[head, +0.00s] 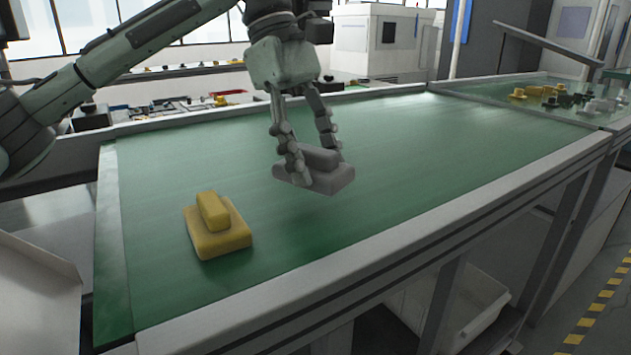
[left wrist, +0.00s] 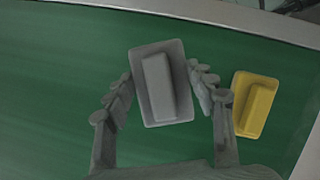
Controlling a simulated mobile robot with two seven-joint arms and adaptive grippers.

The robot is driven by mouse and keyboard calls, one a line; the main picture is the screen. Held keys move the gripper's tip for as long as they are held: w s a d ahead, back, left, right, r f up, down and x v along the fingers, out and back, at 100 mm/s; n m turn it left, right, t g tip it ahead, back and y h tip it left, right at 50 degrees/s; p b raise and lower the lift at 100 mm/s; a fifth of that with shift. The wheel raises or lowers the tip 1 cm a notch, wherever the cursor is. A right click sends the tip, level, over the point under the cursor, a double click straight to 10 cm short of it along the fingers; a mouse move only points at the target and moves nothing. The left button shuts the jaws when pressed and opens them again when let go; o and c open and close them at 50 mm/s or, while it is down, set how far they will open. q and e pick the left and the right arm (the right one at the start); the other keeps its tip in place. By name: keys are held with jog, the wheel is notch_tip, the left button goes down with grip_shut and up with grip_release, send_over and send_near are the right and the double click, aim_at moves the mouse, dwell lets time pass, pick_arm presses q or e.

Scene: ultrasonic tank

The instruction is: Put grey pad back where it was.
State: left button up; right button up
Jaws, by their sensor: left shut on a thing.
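The grey pad (head: 330,180) is a flat block with a raised grip bar on top. My left gripper (head: 310,158) is shut on it, with one finger at each side of the bar in the head view. The pad seems held a little above the green table top; the exact gap is hard to tell. In the left wrist view the grey pad (left wrist: 147,85) lies between the fingertips of my left gripper (left wrist: 160,95). A yellow pad (head: 220,240) of the same shape rests on the green surface to the left and nearer; it also shows in the left wrist view (left wrist: 252,104). My right gripper is not in view.
The green table top (head: 420,150) is bare around the pads, with a raised pale rim (head: 400,258) along its near edge. A second green table (head: 500,88) at the right holds several small yellow, black and white parts. A white bin (head: 470,310) sits below.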

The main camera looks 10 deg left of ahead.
pick_arm(q)
jog(key=shift+f, duration=2)
jog(key=shift+f, duration=0.1)
jog(key=o, duration=1)
jog(key=v, duration=1.2)
